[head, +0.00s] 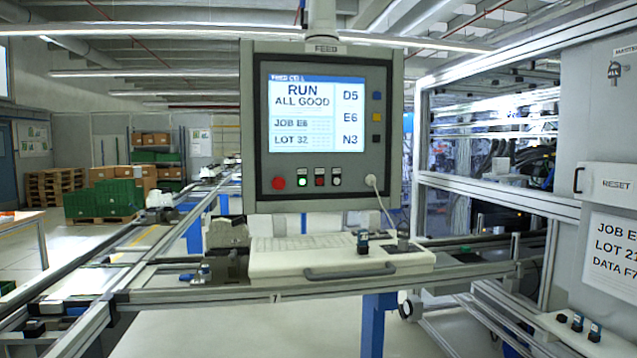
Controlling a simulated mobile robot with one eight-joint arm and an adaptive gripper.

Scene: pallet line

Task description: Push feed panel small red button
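The feed panel (250,130) is a grey box with a "FEED" label, hanging from a post in the middle of the head view. Its lit screen (316,113) reads "RUN ALL GOOD", with JOB E6 and LOT 32. Below the screen is a row of buttons. The small red button (319,181) sits between a green-lit button (302,181) and a whitish button (336,180). A larger red button (277,183) is at the left end of the row. Nothing covers the small red button. My gripper is not in view.
A keyboard shelf (345,262) with a dark handle and small switches sits under the panel. A cable hangs from a connector (371,180) at its lower right. A framed machine with a RESET cabinet (608,150) stands right. Conveyor rails (90,318) run left.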

